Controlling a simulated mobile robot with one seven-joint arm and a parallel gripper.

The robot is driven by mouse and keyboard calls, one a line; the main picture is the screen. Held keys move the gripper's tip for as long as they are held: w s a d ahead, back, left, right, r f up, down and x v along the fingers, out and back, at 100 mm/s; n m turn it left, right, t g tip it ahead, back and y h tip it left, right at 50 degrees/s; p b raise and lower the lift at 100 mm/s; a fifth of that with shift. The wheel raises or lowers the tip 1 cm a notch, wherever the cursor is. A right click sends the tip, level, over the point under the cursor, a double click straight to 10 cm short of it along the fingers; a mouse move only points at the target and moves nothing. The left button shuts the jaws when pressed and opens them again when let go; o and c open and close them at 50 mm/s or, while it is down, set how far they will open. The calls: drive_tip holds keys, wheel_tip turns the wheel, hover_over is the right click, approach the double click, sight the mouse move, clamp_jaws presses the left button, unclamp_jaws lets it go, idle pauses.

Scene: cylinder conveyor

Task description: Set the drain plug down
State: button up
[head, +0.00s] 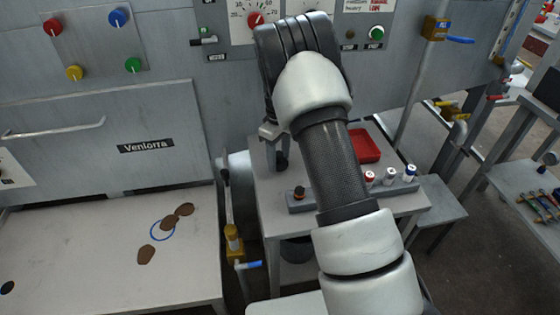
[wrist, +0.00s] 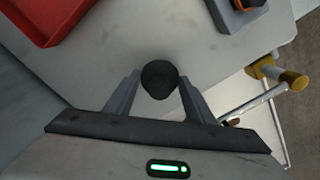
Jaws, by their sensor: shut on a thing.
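The drain plug (wrist: 159,80) is a dark, round, black piece between the two grey fingers of my gripper (wrist: 160,88) in the wrist view. The fingers are shut on it from both sides. In the head view my gripper (head: 272,145) points down over the left back part of the small grey table (head: 385,207), and the dark plug (head: 282,163) shows low beside the fingers. I cannot tell whether the plug touches the tabletop or hangs just above it.
A red tray (head: 364,146) lies at the table's back. A grey rack (head: 397,187) with several capped vials stands at the right. A small grey block (head: 301,203) holding an orange-and-black piece is near the front left. A yellow valve (head: 233,238) stands left of the table.

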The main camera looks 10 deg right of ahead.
drive_tip(key=shift+f, duration=0.9)
drive_tip(key=shift+f, duration=0.1)
drive_tip(key=o, duration=1.1)
